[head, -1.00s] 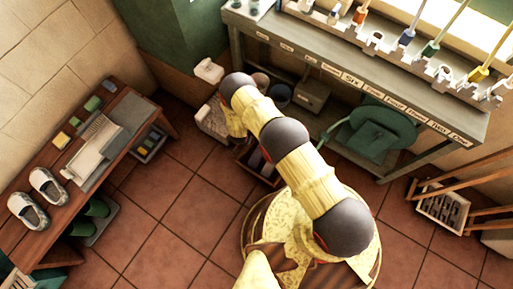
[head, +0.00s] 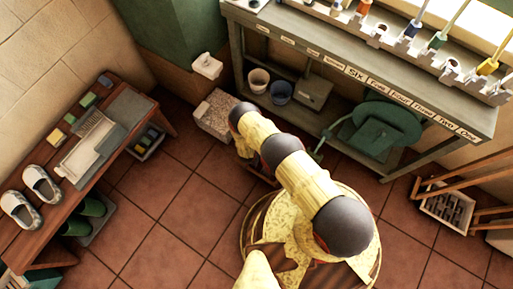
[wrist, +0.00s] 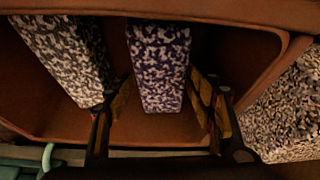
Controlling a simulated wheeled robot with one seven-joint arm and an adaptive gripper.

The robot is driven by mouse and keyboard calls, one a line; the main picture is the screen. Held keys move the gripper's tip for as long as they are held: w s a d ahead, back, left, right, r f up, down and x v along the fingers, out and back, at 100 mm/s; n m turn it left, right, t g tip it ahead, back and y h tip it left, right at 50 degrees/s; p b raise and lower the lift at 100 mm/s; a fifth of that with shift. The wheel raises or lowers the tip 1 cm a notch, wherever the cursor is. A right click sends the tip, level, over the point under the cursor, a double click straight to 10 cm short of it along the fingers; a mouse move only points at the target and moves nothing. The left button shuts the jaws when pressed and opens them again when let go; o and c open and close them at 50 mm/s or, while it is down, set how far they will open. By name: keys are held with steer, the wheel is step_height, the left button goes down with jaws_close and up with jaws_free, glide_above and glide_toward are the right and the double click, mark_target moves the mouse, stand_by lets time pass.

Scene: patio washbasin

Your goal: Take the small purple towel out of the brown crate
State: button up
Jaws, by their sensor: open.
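In the wrist view the small purple towel (wrist: 160,58), a folded strip with a white mottled pattern, lies inside the brown crate (wrist: 205,12). My gripper (wrist: 162,95) is open, with one finger on each side of the towel's near end. A second towel (wrist: 62,50), dark grey and white, lies to the left in the crate, close to the left finger. In the head view my arm hides my gripper and most of the crate.
A speckled block (wrist: 290,105) stands right of the crate; it also shows in the head view (head: 215,115) below a small white basin (head: 207,65). A long grey bench (head: 350,75) stands behind, with two pots underneath. A wooden table (head: 60,190) is at left, with open tiles between.

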steer(key=shift+w+d+f, duration=0.15)
steer(key=shift+w+f, duration=0.15)
steer(key=shift+f, duration=0.3)
steer(key=shift+f, duration=0.3)
steer(key=c, duration=0.3)
steer(key=shift+s, duration=0.1)
steer(key=c, duration=0.8)
